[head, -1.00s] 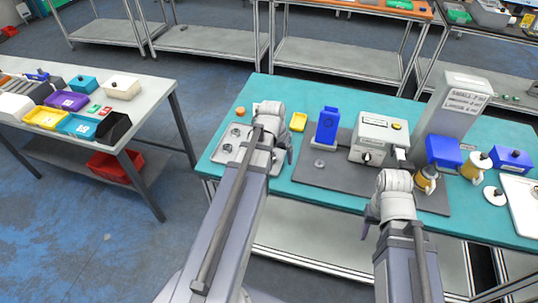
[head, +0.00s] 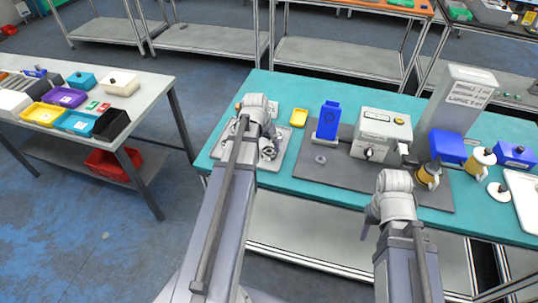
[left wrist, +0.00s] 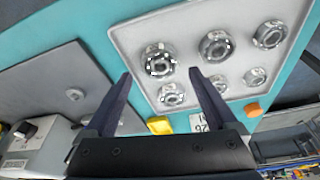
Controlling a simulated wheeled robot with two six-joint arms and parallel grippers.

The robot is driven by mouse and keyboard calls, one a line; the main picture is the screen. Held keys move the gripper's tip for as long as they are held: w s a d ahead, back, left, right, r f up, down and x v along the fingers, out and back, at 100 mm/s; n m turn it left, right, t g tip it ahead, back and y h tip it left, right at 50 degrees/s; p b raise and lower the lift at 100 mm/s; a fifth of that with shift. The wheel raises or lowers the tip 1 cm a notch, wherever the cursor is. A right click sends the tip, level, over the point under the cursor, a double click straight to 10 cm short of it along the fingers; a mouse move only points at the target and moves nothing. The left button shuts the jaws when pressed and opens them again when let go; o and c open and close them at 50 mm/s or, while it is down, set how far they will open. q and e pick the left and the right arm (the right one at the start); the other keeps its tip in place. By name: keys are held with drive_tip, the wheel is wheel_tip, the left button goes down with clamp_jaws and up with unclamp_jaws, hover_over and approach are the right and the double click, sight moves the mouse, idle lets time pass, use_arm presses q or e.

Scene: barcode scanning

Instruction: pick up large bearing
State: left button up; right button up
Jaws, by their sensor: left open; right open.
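A light grey tray (left wrist: 148,32) holds several metal bearings in two rows. The upper row in the left wrist view has the larger ones: a large bearing (left wrist: 160,62), another large bearing (left wrist: 215,47) and a third at the far end (left wrist: 268,36). A smaller bearing (left wrist: 171,96) lies below the first. My left gripper (left wrist: 158,73) is open above the tray, its fingertips to either side of the first large bearing, with nothing held. In the head view my left arm hides most of the tray (head: 284,137). My right gripper (head: 367,227) is open and empty, largely hidden by its wrist.
A yellow dish (head: 299,117) and an orange piece (left wrist: 254,110) lie by the tray. A blue stand (head: 328,121) and a grey-white machine (head: 380,133) stand on the dark mat (head: 308,172). A side table with coloured bins (head: 75,122) is at the left.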

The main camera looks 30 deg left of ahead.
sight(268, 149)
use_arm(q)
drive_tip(key=b+x, duration=0.4)
drive_tip(key=x, duration=0.1)
drive_tip(key=shift+w+b, duration=0.25)
drive_tip(key=shift+b, duration=0.1)
drive_tip(key=c, duration=1.4)
drive_tip(key=shift+r, duration=0.1)
drive_tip(key=shift+c, duration=0.2)
wheel_tip(268, 149, up, 10)
drive_tip(key=p, duration=1)
drive_tip(key=shift+d, duration=0.1)
